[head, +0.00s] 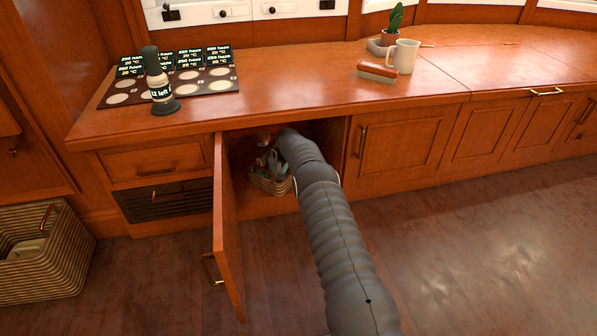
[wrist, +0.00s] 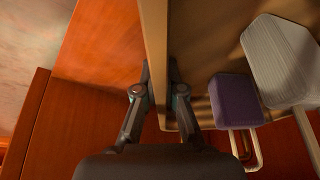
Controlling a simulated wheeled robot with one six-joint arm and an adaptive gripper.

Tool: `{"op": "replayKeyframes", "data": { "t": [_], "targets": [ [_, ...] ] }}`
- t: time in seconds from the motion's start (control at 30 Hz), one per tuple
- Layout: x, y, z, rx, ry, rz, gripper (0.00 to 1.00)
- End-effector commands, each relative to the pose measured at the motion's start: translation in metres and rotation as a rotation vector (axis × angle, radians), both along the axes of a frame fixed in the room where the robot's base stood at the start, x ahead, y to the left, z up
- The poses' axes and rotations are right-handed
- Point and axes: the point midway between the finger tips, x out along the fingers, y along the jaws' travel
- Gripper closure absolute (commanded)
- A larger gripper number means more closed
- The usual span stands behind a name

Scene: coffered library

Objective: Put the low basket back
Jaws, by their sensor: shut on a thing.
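The low basket (head: 270,186) is a small striped basket with several items in it, inside the open cabinet under the counter. In the wrist view its tan wall (wrist: 155,40) runs between the fingers of my gripper (wrist: 159,88), which is shut on it. A purple block (wrist: 235,100) and a pale grey ribbed piece (wrist: 280,60) lie to the right of that wall. In the head view my arm reaches into the cabinet and my gripper is hidden.
The cabinet door (head: 228,235) stands open left of my arm. A larger striped basket (head: 50,265) stands on the floor at left. The floor at right is clear.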

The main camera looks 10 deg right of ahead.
Motion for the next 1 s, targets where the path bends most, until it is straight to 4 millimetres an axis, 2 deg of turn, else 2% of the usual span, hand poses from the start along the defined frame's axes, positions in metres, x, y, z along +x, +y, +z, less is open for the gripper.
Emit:
{"op": "replayKeyframes", "data": {
  "t": [0.03,0.07,0.13,0.47,0.63,0.77,1.0],
  "targets": [
    [0.001,0.000,0.000,0.000,-0.003,0.000,1.00],
    [0.000,0.000,-0.001,0.000,0.000,0.000,0.85],
    [0.000,0.000,-0.001,0.000,0.000,0.000,0.67],
    [0.000,0.000,0.000,0.000,0.000,0.000,0.67],
    [-0.003,0.003,0.015,0.000,0.000,0.001,0.67],
    [-0.009,0.008,0.033,0.000,0.001,0.001,0.67],
    [-0.031,0.028,0.031,0.001,0.004,0.002,0.67]
  ]
}}
